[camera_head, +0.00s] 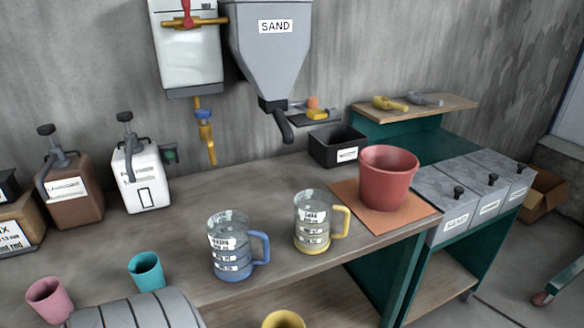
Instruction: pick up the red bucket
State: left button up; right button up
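The red bucket (387,178) stands upright on an orange mat (412,216) at the right end of the workbench. It looks empty at the part of its inside that shows. No gripper clearly shows in the head view, and nothing touches the bucket.
Two measuring jugs, one with a blue handle (229,250) and one with a yellow handle (312,226), stand left of the bucket. A black bin (336,146) stands behind it. Grey lidded boxes (462,212) are close on its right. The sand hopper (272,55) hangs above the bench.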

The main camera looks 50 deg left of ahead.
aim_at(386, 173)
jog(key=u, duration=1.35)
